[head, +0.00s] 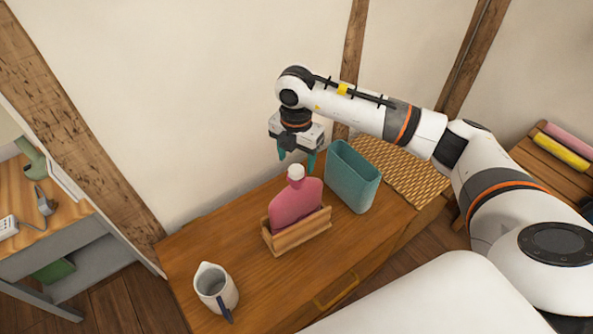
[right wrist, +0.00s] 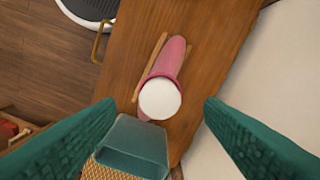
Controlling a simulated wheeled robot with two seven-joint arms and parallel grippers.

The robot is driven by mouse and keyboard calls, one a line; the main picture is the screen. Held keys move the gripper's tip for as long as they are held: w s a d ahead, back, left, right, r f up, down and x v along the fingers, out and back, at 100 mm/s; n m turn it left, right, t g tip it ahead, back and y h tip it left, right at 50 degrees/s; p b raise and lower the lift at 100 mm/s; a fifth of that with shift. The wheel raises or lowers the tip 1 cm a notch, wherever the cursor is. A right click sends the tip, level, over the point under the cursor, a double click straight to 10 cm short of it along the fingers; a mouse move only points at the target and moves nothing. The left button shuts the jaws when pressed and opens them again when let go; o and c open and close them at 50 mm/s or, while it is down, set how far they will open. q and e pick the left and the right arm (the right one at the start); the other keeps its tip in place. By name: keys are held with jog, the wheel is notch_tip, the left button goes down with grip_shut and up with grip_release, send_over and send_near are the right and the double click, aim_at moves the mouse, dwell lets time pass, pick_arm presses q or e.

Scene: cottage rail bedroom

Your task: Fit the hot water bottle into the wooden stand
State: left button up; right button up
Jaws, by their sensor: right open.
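The pink hot water bottle (head: 296,202) with a white cap stands upright in the wooden stand (head: 297,234) on the dresser top. In the right wrist view the white cap (right wrist: 160,98) shows from above, with the pink body (right wrist: 173,57) behind it and a rail of the stand (right wrist: 150,62) beside it. My right gripper (head: 297,158) is above the bottle, its teal fingers spread on either side, apart from the cap and empty. The fingers also show wide apart in the right wrist view (right wrist: 160,125). My left gripper is not in view.
A teal bin (head: 352,178) stands close to the right of the stand, with a woven mat (head: 408,172) behind it. A white jug (head: 215,289) stands at the dresser's front left. The wooden top (head: 215,243) is clear between jug and stand.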

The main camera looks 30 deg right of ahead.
jog(key=shift+r, duration=2)
